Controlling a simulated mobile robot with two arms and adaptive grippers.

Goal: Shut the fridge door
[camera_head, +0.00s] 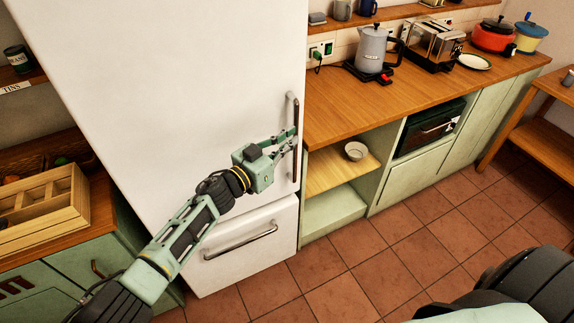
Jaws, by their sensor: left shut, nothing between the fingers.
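The white fridge door (190,90) fills the upper left of the head view, with its upright handle (294,112) near its right edge. The door looks flush with the white drawer front (250,258) below it, and no gap shows at its right edge. My left gripper (293,138) is at the handle, its fingers shut with nothing held. Whether the fingers touch the handle or the door is hard to tell. My right gripper is out of view; only part of my right arm shows at the bottom right.
A wooden counter (340,115) stands right of the fridge, with a kettle (372,50), a toaster (435,45) and a red pot (492,37). A bowl (355,151) sits on the open shelf below. A wooden tray (50,220) is at left. Tiled floor (400,260) ahead is clear.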

